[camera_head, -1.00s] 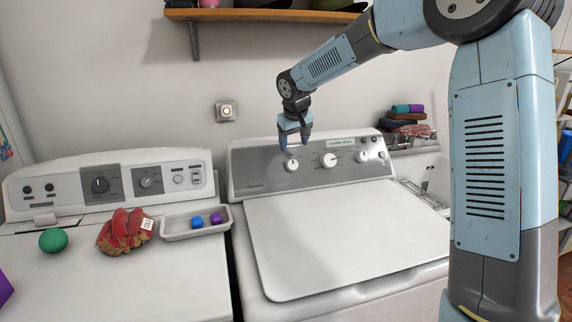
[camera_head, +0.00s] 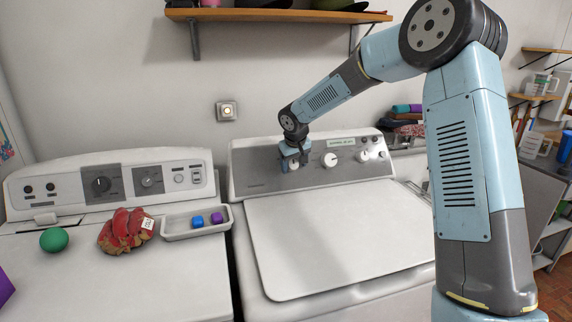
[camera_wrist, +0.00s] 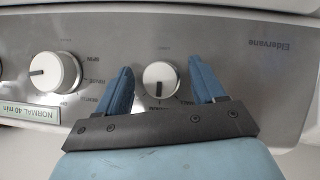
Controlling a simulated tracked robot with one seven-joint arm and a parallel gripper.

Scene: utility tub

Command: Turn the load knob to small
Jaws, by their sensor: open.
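The washer's control panel (camera_head: 255,173) carries several white round knobs. The leftmost white knob (camera_head: 293,166) sits between the fingers of my gripper (camera_head: 294,158). In the wrist view, which shows the panel upside down, this white knob (camera_wrist: 160,79) has a dark pointer line running toward the picture's bottom. My gripper (camera_wrist: 161,68) is open, with one blue finger on each side of the knob and a gap visible on both sides. The small print around this knob is too blurred to read for certain.
A larger knob (camera_wrist: 55,72) beside a "NORMAL 40 min" display (camera_wrist: 30,112) is close to one finger. The washer lid (camera_head: 330,235) is shut and clear. A second machine at left holds a green ball (camera_head: 54,239), red cloth item (camera_head: 126,231) and tray (camera_head: 178,237).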

